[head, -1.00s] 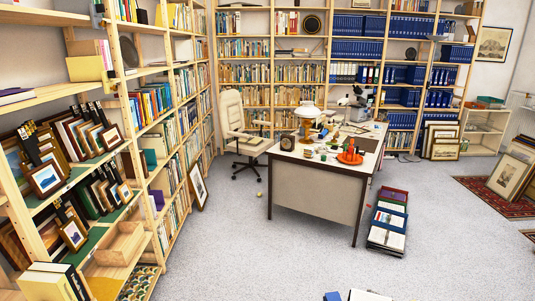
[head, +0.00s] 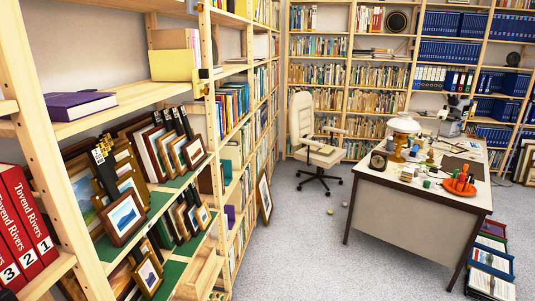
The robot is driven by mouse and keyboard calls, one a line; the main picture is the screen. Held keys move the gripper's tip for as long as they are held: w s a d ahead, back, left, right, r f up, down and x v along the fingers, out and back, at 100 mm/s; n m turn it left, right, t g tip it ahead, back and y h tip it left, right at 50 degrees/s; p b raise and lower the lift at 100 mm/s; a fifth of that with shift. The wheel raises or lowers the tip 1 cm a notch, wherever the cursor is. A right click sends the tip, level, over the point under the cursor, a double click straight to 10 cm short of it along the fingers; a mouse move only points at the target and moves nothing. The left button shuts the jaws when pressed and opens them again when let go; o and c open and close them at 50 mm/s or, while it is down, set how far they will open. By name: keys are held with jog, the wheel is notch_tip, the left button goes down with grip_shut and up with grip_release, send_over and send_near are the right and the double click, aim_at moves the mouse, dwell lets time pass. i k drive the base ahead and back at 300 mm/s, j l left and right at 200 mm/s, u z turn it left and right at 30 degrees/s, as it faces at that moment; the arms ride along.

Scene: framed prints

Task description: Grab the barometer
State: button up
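I cannot tell for sure which thing is the barometer. A small dark boxy object with a round pale face (head: 378,161) stands upright on the left front corner of the desk (head: 405,199); it may be a clock or a barometer. A dark round disc with a lighter centre (head: 397,21) stands high on the back bookshelf and could also be a dial. My gripper is not in view.
A cream office chair (head: 318,150) stands left of the desk. Crates of papers (head: 491,262) lie on the floor at its right. A wooden shelf with framed prints (head: 123,219) and red binders (head: 24,231) fills the near left. The carpet (head: 300,265) between is mostly clear.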

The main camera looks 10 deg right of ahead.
aim_at(382, 157)
jog(key=i+z, duration=0.15)
jog(key=i, duration=0.55)
jog(key=i+z, duration=0.1)
jog(key=i, duration=0.65)
jog(key=i+j+z, duration=0.15)
jog(key=i, duration=0.55)
jog(key=i+j+z, duration=0.1)
jog(key=i+z, duration=0.35)
jog(key=i+j+z, duration=0.4)
jog(key=i, duration=0.15)
jog(key=i+j+z, duration=0.85)
jog(key=j, duration=0.15)
jog(key=i+j+z, duration=0.1)
jog(key=j, duration=0.25)
jog(key=i+j+z, duration=0.15)
jog(key=j, duration=0.25)
